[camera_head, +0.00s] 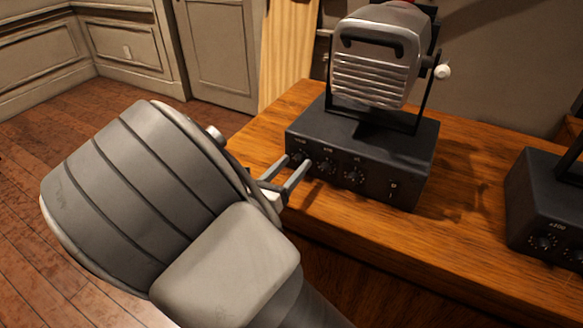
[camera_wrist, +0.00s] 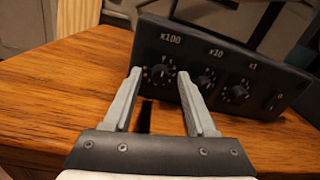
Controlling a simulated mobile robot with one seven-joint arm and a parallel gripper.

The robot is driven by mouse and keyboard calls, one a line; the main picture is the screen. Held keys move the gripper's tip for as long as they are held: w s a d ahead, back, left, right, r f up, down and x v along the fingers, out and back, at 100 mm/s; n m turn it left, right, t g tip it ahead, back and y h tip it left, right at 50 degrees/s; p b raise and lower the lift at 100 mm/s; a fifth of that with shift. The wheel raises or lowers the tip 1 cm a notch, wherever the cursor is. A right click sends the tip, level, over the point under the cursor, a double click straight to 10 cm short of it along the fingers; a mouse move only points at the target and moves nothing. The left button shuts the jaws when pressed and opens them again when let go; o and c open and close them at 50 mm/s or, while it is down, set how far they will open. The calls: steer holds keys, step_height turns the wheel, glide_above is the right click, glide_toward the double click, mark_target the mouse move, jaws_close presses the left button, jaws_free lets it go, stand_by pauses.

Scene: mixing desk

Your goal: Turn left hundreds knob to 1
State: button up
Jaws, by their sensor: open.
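The left black control box (camera_head: 375,150) stands on the wooden desk and carries a grey louvred lamp-like head. Its front panel, also in the wrist view (camera_wrist: 225,42), has three knobs marked x100, x10 and x1. The x100 knob (camera_wrist: 163,75) is the leftmost, a dark round knob with a dial of small marks; its exact setting is too small to read. My gripper (camera_wrist: 158,72) is open, its two fingertips on either side of the x100 knob, with a gap to the knob visible. In the head view my gripper (camera_head: 296,162) reaches the panel's left end.
The x10 knob (camera_wrist: 206,79) sits close to the right finger, and the x1 knob (camera_wrist: 238,92) is farther right. A second black box (camera_head: 548,215) stands on the desk at right. The desk top (camera_head: 450,250) between the boxes is clear.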

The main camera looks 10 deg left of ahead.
jaws_close()
steer(key=shift+m, duration=0.3)
steer(key=shift+m+b, duration=0.5)
steer(key=shift+m, duration=2.1)
jaws_free()
steer(key=p+v, duration=0.3)
steer(key=v, duration=1.4)
steer(key=shift+s+r+p, duration=0.2)
steer(key=shift+s+p, duration=0.1)
